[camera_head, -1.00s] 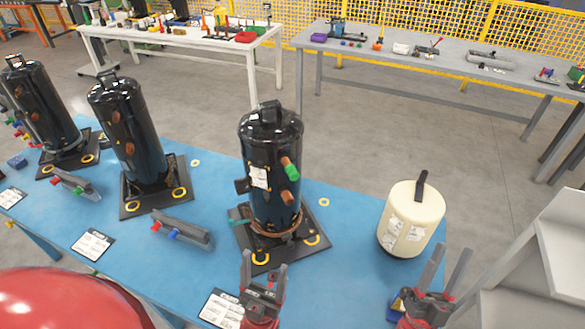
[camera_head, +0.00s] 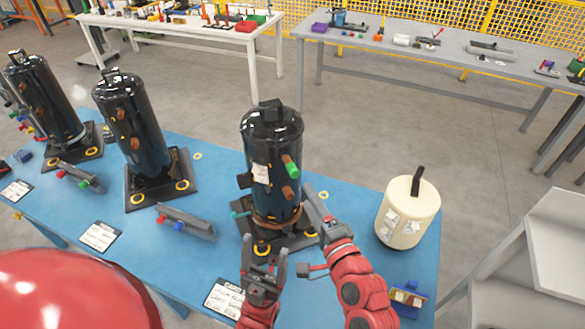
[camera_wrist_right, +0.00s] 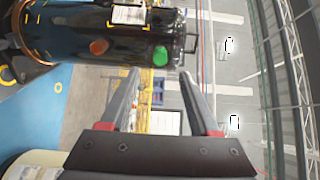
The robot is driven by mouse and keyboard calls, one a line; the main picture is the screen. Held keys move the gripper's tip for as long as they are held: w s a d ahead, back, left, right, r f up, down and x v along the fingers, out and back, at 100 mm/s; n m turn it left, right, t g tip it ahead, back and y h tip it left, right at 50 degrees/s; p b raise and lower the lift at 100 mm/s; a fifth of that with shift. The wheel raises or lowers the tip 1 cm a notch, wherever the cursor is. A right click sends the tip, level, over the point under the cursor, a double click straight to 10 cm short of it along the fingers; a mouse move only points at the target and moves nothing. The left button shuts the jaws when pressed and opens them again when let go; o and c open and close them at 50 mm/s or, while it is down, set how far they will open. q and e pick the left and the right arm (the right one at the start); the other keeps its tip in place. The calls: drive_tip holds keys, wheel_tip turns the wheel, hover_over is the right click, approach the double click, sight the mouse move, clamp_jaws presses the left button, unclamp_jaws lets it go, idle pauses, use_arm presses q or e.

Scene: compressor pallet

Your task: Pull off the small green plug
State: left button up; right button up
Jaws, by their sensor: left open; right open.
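The middle black compressor (camera_head: 262,150) stands upright on a dark base plate. A green plug (camera_head: 291,167) sits on its right side, above a bare copper stub (camera_head: 290,193). A smaller teal-green piece (camera_head: 240,214) sticks out low on its left. My right gripper (camera_head: 319,200) is open and empty, below and right of the green plug. In the right wrist view the green plug (camera_wrist_right: 160,55) lies ahead, between the lines of the open fingers (camera_wrist_right: 160,78), apart from them. My left gripper (camera_head: 265,248) is open and empty before the base plate.
A cream canister (camera_head: 408,213) stands right of my right arm. Two more black compressors (camera_head: 133,130) stand to the left. A grey block with coloured plugs (camera_head: 187,222) and a label card (camera_head: 226,298) lie on the blue table (camera_head: 135,222). A small blue tray (camera_head: 408,296) is at the front right.

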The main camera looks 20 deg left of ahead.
sight(296, 175)
drive_tip(key=x, duration=0.7)
drive_tip(key=shift+w+a+p, duration=0.15)
drive_tip(key=shift+w+p, duration=0.2)
drive_tip(key=shift+p, duration=0.05)
drive_tip(key=shift+w+a, duration=0.45)
drive_tip(key=shift+w, duration=0.05)
drive_tip(key=shift+b, duration=0.3)
idle(0.5)
clamp_jaws()
idle(0.4)
idle(1.0)
drive_tip(key=shift+s+d+f, duration=0.1)
